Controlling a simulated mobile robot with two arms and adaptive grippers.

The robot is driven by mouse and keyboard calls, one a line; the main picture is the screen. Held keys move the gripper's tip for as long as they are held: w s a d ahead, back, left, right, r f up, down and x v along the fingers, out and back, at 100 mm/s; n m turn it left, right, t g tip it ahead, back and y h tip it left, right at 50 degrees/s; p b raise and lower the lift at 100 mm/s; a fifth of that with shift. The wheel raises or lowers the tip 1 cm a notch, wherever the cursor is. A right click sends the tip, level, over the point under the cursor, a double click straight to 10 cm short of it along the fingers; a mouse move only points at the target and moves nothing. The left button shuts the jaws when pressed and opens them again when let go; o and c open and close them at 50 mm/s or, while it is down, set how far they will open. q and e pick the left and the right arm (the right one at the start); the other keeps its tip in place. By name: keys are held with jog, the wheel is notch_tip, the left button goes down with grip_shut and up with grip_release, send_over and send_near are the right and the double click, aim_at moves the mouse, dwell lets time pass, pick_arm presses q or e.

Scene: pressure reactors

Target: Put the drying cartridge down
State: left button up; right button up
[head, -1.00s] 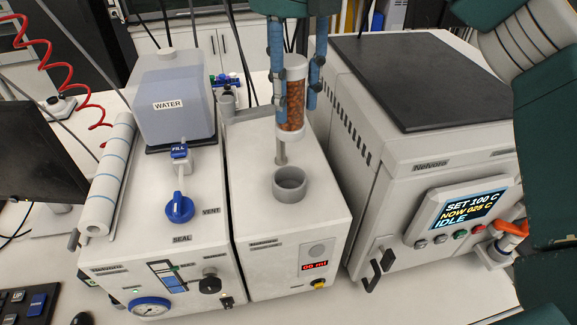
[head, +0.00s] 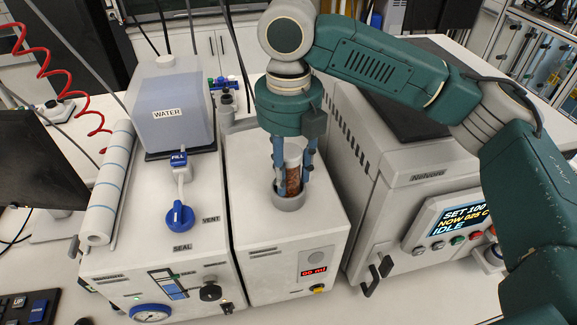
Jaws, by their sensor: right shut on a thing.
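The drying cartridge (head: 293,178) is a clear cylinder with brown-orange granules and a pale cap. My right gripper (head: 293,172) points down from above, with its blue fingers shut on the cartridge's two sides. The cartridge is upright, and its lower end is at or inside the grey round socket (head: 289,202) on top of the white unit with the red display. The socket rim and fingers hide its bottom, so I cannot tell whether it is fully seated. My left gripper is not in view.
A water tank (head: 170,105) and a blue knob (head: 179,215) are on the unit to the left. The large oven-like machine (head: 395,185) with an IDLE screen stands close on the right. My right arm crosses above it.

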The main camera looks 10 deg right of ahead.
jog(key=shift+s, duration=0.1)
jog(key=o, duration=1)
jog(key=shift+f, duration=0.1)
jog(key=o, duration=0.4)
jog(key=shift+c, duration=0.2)
jog(key=shift+r, duration=0.45)
notch_tip(320, 180, up, 10)
jog(key=shift+r+b, duration=0.25)
jog(key=shift+b, duration=0.95)
jog(key=shift+r, duration=0.5)
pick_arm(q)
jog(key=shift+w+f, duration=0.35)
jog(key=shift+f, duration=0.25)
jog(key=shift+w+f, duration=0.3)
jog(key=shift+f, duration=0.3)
pick_arm(e)
jog(key=shift+f, duration=0.1)
